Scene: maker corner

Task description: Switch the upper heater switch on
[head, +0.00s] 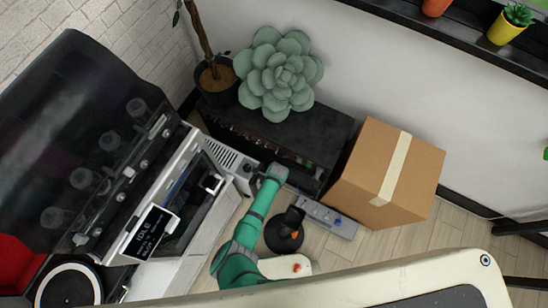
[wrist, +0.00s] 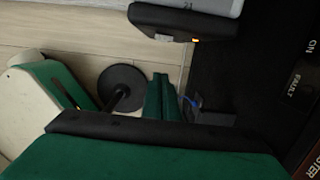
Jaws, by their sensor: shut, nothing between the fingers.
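In the wrist view a dark panel (wrist: 270,70) stands at the right edge, lettered ON and FAULT, with a partly cut-off red-and-white label (wrist: 307,160) below. I cannot make out the upper heater switch or its position in either view. In the head view a low black cabinet (head: 318,128) stands against the wall, its front shaded and partly behind my arm. My gripper (head: 257,183) is at the end of my green arm, near the cabinet's front left and beside a pale slatted box. It is shut and empty; its fingertips are small and hard to see.
A white machine (head: 172,240) with a raised dark lid and an IDLE display stands at the left. A cardboard box (head: 385,172) stands right of the cabinet. A grey strip (head: 330,217) lies on the floor between. A large succulent (head: 278,72) sits on the cabinet.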

